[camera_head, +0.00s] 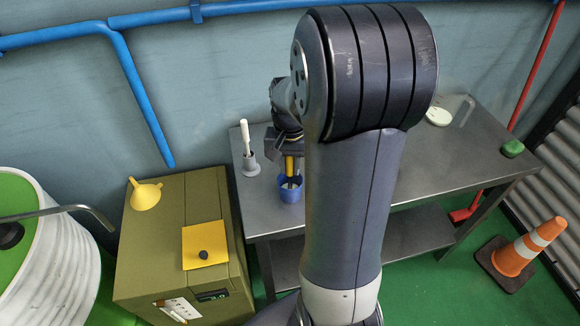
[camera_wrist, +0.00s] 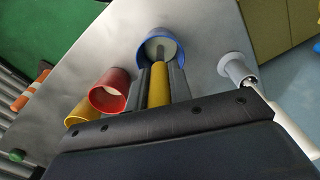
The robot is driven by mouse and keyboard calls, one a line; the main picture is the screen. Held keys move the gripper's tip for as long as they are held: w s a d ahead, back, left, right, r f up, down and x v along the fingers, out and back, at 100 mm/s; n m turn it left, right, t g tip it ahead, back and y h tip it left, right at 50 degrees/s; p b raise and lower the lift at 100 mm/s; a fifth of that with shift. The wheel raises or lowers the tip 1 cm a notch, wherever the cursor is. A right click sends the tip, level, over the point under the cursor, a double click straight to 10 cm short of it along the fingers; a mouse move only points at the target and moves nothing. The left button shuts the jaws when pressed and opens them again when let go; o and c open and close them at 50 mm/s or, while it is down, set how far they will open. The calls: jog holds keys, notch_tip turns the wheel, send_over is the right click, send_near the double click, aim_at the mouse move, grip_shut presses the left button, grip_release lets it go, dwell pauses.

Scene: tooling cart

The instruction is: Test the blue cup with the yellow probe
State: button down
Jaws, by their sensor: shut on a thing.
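My gripper (camera_head: 288,152) is shut on the yellow probe (camera_head: 289,165) and holds it pointing down over the blue cup (camera_head: 291,194). In the wrist view the yellow probe (camera_wrist: 158,88) sits between the two dark fingers. Its thin grey tip reaches into the mouth of the blue cup (camera_wrist: 143,46). Whether the tip touches the cup's bottom or wall, I cannot tell. The blue cup stands upright on the metal cart (camera_head: 457,165), near its front left edge. A red cup (camera_wrist: 109,91) and a yellow cup (camera_wrist: 83,112) stand beside it; my arm hides them in the head view.
A grey holder (camera_head: 249,167) with a white stick (camera_head: 245,132) stands close left of the blue cup. A white round thing (camera_head: 438,116) and a green block (camera_head: 513,148) lie on the cart's right. An olive cabinet (camera_head: 150,240) with a yellow funnel (camera_head: 145,195) stands left.

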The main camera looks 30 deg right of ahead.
jog(key=shift+r, duration=0.1)
jog(key=shift+r+p, duration=4.3)
jog(key=shift+r, duration=0.75)
notch_tip(320, 180, up, 4)
jog(key=p, duration=0.3)
jog(key=shift+p, duration=0.3)
